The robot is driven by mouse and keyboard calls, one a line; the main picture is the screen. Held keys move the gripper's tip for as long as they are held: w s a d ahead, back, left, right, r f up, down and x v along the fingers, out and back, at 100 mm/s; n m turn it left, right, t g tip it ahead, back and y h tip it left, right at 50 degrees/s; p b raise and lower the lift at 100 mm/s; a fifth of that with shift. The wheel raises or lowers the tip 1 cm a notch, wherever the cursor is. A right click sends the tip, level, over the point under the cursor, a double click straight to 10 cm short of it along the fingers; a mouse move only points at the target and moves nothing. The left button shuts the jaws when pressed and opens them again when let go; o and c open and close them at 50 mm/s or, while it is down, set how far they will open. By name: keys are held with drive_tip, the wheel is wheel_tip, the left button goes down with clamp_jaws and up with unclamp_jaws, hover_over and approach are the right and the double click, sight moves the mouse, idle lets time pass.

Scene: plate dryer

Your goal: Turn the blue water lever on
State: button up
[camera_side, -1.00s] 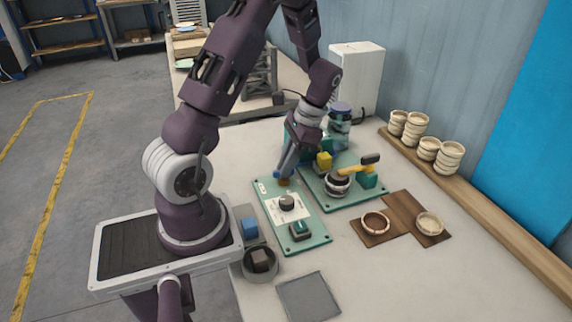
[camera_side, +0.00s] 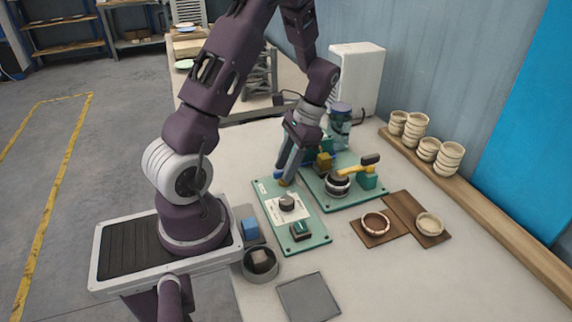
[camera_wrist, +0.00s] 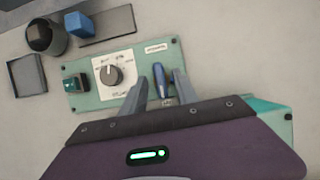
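The blue water lever (camera_wrist: 160,80) stands on the green control panel (camera_wrist: 88,100), at its end nearest my gripper. In the wrist view my gripper (camera_wrist: 159,86) has one finger on each side of the lever. The fingers are apart, with a gap showing on both sides of the blue handle. In the side view my gripper (camera_side: 286,180) points down at the far end of the panel (camera_side: 314,231), and a bit of the blue lever (camera_side: 279,175) shows beside the fingertips. My fingers partly hide the lever's base there.
The panel also carries a round dark knob (camera_side: 287,202) and a teal switch (camera_side: 300,230). A second green board (camera_side: 325,198) with a yellow-handled part (camera_side: 354,169) lies close to the right. Bowls (camera_side: 376,223) on wooden boards stand farther right.

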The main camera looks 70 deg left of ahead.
drive_tip(key=v, duration=0.7)
drive_tip(key=d+r+t, duration=0.3)
drive_tip(key=d+r, duration=0.4)
drive_tip(key=r, duration=0.1)
drive_tip(key=s+d+r+t, duration=0.6)
drive_tip(key=s+d+t, duration=0.1)
drive_tip(key=s+d, duration=0.4)
drive_tip(key=shift+s+d, duration=0.35)
drive_tip(key=shift+d, duration=0.5)
drive_tip(key=shift+r, duration=0.15)
drive_tip(key=shift+c, duration=0.2)
